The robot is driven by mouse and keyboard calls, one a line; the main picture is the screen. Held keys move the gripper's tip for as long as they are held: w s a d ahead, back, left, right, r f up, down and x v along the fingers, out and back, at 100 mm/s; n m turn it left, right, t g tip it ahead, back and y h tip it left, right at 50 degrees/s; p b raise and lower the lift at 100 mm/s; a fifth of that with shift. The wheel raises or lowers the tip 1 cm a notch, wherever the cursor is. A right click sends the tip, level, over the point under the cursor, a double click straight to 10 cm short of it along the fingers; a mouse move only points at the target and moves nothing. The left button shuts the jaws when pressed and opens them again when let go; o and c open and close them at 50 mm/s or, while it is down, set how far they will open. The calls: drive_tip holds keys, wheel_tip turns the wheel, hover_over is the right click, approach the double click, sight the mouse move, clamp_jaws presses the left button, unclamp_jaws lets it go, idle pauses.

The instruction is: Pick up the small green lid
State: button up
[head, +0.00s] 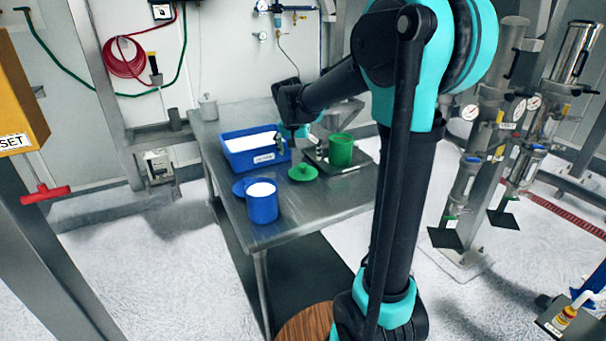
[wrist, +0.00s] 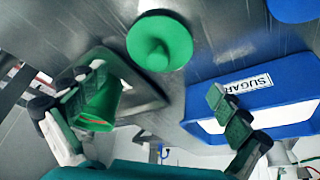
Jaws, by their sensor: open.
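The small green lid (head: 302,173) is a round disc with a knob on top. It lies flat on the metal table (head: 315,200) in front of the green canister (head: 341,150). In the wrist view the lid (wrist: 160,42) shows whole, near the top middle, with nothing covering it. My gripper (wrist: 157,85) is open and empty, its fingers spread wide at left and right, and the lid lies beyond the fingertips. In the head view my gripper (head: 301,140) is above the table, behind the lid, between the blue bin and the green canister. It is partly hard to make out.
A blue bin (head: 257,160) labelled SUGAR (wrist: 248,85), with white contents, stands left of the lid. A blue canister (head: 262,207) of white powder stands nearer, a blue lid (head: 240,188) beside it. The green canister stands on a flat plate. The table's front right is clear.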

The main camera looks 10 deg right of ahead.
sight(303, 165)
drive_tip(key=shift+x, duration=3.3)
drive_tip(key=shift+s+d, duration=0.1)
drive_tip(key=shift+s, duration=0.05)
drive_tip(key=shift+c, duration=0.2)
drive_tip(key=shift+s, duration=0.1)
drive_tip(key=c, duration=1.6)
drive_tip(key=shift+o, duration=0.2)
